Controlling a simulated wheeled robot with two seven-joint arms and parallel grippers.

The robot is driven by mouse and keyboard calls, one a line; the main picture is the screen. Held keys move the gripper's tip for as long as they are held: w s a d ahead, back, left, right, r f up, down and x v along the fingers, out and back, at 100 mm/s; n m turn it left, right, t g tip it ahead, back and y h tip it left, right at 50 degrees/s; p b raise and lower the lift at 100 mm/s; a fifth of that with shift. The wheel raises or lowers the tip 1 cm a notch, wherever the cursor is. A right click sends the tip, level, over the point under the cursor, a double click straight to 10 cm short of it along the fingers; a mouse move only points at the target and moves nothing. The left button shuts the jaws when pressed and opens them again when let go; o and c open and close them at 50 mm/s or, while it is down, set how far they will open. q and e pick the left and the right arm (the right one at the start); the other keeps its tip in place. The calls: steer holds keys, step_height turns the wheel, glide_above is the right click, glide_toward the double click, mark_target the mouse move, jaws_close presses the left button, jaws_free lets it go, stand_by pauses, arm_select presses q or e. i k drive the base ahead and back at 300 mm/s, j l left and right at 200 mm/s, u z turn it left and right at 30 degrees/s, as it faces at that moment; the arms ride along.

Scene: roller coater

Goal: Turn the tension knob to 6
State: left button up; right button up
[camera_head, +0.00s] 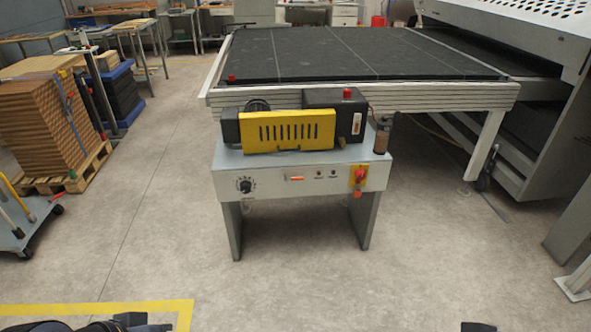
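The tension knob (245,186) is a small black round dial with marks around it. It is on the left of the front panel of a grey roller coater stand (228,184). The dial's numbers and the pointer's setting are too small to read. Only dark parts of my arms show at the bottom edge, at the lower left and lower right, well short of the stand. Neither of my grippers can be made out.
A yellow slotted cover (288,131) is on top of the stand. A red-and-yellow switch (358,176) is at the panel's right. A black-topped table (340,54) stands behind. A pallet of brown sheets (45,125) is at the left. The floor before the stand is clear.

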mark_target(245, 187)
steer(key=i+j+z, duration=0.2)
steer(key=z, duration=0.55)
steer(key=i+j+z, duration=0.15)
steer(key=j, duration=0.25)
steer(key=i+j+z, duration=0.1)
steer(key=j, duration=0.3)
steer(key=i+j+z, duration=0.15)
steer(key=j, duration=0.3)
steer(key=i+j+z, duration=0.1)
steer(key=j, duration=0.35)
steer(key=i+j+z, duration=0.15)
steer(key=j, duration=0.3)
steer(key=i+j, duration=0.1)
steer(key=j, duration=0.3)
steer(key=i+j, duration=0.15)
steer(key=j, duration=0.2)
